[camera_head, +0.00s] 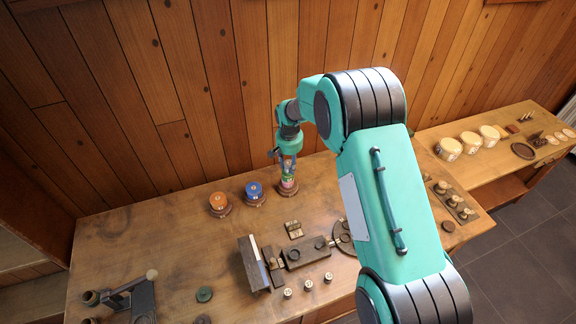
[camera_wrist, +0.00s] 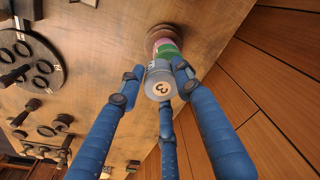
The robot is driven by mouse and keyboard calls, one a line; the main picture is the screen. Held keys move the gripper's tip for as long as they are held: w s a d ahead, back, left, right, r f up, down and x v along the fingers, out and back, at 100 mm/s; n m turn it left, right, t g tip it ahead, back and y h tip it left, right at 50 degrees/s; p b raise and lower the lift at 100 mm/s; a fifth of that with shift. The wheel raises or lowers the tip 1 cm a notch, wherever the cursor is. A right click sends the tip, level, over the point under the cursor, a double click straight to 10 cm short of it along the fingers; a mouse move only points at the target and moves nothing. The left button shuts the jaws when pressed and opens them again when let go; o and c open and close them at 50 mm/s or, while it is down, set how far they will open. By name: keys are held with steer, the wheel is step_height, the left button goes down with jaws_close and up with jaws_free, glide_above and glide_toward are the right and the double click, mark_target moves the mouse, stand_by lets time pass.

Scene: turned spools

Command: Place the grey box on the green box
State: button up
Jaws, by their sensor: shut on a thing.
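The grey box is a grey cylinder marked 3 (camera_wrist: 159,90), held between the blue fingers of my gripper (camera_wrist: 155,78) in the wrist view. The green box is a green spool (camera_wrist: 168,50) right beneath the grey one, stacked on a pink spool (camera_wrist: 159,38) over a dark turned base (camera_wrist: 170,31). The grey cylinder looks lined up over the green one; I cannot tell whether they touch. In the head view my gripper (camera_head: 288,164) points down over this stack, and the fingers mostly hide the grey cylinder. The pink spool (camera_head: 288,184) shows below.
To the left stand a blue spool (camera_head: 254,188) and an orange spool (camera_head: 218,200) on dark bases. A dark wooden vise-like fixture (camera_head: 300,254) and small pegs lie in front. The plank wall (camera_head: 200,90) is close behind. Cream-topped tubs (camera_head: 469,141) stand on the right table.

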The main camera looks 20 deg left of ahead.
mark_target(288, 166)
steer(key=shift+w+a+f, duration=0.1)
steer(key=shift+w+a, duration=0.7)
steer(key=shift+w, duration=0.25)
steer(key=shift+f, duration=0.1)
steer(key=shift+f+p, duration=0.65)
steer(key=shift+f, duration=1)
steer(key=shift+f, duration=0.15)
steer(key=o, duration=1)
steer(key=shift+c, duration=0.2)
steer(key=shift+s+d+r+b, duration=0.1)
steer(key=shift+s+r+b, duration=0.2)
steer(key=shift+r, duration=1.75)
steer(key=shift+s+d+r+b, duration=0.15)
steer(key=shift+r+b, duration=0.25)
steer(key=shift+r, duration=1.6)
steer(key=shift+s+d+r+b, duration=0.1)
steer(key=shift+s+r+b, duration=0.2)
steer(key=shift+r, duration=1.75)
steer(key=shift+w+a, duration=0.1)
